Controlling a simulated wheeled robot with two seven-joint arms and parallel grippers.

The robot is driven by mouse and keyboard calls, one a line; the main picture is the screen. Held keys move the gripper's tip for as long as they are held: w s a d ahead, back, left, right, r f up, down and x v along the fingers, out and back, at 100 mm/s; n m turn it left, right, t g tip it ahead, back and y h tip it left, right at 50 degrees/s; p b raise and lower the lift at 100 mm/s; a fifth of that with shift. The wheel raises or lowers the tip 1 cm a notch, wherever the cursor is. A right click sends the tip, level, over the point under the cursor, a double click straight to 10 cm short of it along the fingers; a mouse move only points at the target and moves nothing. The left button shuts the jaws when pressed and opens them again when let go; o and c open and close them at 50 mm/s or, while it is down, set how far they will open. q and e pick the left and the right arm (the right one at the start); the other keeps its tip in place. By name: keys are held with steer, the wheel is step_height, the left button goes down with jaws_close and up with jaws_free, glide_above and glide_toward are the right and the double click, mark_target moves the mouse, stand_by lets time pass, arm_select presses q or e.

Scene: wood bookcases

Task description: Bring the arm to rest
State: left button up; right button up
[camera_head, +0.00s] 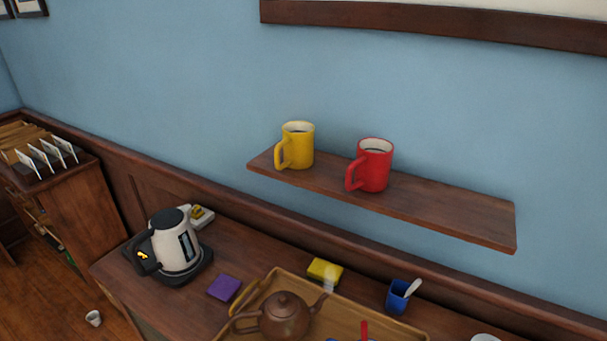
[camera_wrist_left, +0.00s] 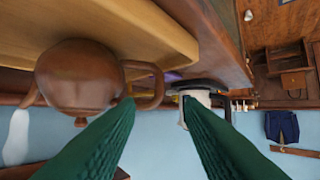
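My left gripper (camera_wrist_left: 157,103) shows only in the left wrist view. Its two green fingers are spread apart with nothing between them. The picture there is turned over: the brown teapot (camera_wrist_left: 78,75) and the wooden tray (camera_wrist_left: 140,28) are at upper left, with the teapot's handle beyond the gap between the fingertips. The kettle (camera_wrist_left: 203,98) shows partly behind the right finger. In the head view neither arm nor gripper shows. The teapot (camera_head: 284,318) stands on the tray (camera_head: 385,314) at the bottom edge.
A wall shelf (camera_head: 450,207) holds a yellow mug (camera_head: 301,148) and a red mug (camera_head: 375,168). On the counter (camera_head: 240,249) are the kettle (camera_head: 178,245), a purple block (camera_head: 224,288), a yellow block (camera_head: 325,269) and a blue cup (camera_head: 396,300) with a spoon. The shelf's right part is bare.

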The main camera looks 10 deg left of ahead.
arm_select(q)
steer(key=s+a+f+n+g+h, duration=0.1)
steer(key=s+n+g+h, duration=0.4)
steer(key=n, duration=1)
steer(key=s+a+f+n+g+h, duration=0.1)
steer(key=s+n+g, duration=0.45)
steer(key=n, duration=0.85)
step_height(320, 180, down, 26)
steer(key=s, duration=0.2)
steer(key=s+a+f, duration=0.2)
steer(key=s+f, duration=1.4)
steer(key=shift+s+a+f+m+g, duration=0.2)
steer(key=shift+s+f+m+g, duration=0.1)
steer(key=shift+f+g, duration=0.1)
